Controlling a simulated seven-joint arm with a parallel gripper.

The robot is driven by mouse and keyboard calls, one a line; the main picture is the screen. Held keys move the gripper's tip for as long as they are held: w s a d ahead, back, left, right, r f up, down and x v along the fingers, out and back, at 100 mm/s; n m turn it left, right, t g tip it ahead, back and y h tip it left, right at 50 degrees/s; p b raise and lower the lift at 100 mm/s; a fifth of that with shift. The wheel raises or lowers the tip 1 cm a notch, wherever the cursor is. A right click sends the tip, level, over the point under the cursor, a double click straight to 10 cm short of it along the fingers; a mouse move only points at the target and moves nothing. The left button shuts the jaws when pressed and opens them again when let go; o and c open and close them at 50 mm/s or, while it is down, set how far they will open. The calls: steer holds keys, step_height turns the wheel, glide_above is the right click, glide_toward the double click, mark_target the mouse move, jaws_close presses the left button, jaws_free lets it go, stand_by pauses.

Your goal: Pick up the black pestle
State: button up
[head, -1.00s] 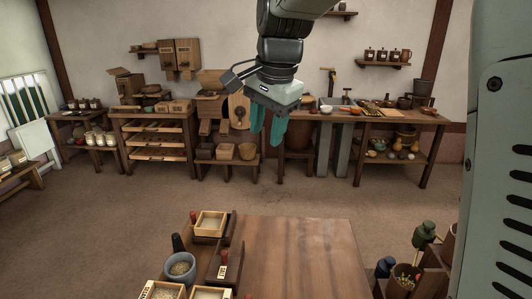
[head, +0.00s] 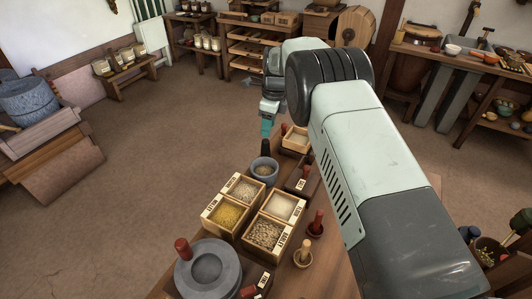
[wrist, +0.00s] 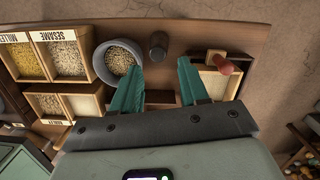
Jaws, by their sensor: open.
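The black pestle (head: 266,150) stands upright on the table just behind a grey bowl of grain (head: 263,173) in the head view. In the wrist view the pestle (wrist: 157,45) shows as a dark, nearly end-on shape to the right of the bowl (wrist: 112,67). My gripper (head: 267,127) is right above or just behind the pestle's top in the head view; the exact gap is hard to tell. In the wrist view my gripper (wrist: 160,66) has its teal fingers apart with nothing between them, and the pestle lies just past the fingertips.
Labelled grain boxes (head: 229,215) crowd the table in front of the bowl. A small box (head: 295,139) and red-handled tools (wrist: 217,60) stand close on the right. A grey quern stone (head: 208,268) is at the near edge.

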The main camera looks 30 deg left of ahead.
mark_target(266, 141)
steer(key=f, duration=0.6)
steer(key=a+f, duration=0.1)
steer(key=f, duration=0.2)
steer(key=shift+s, duration=0.3)
steer(key=shift+c, duration=0.3)
steer(key=c, duration=0.7)
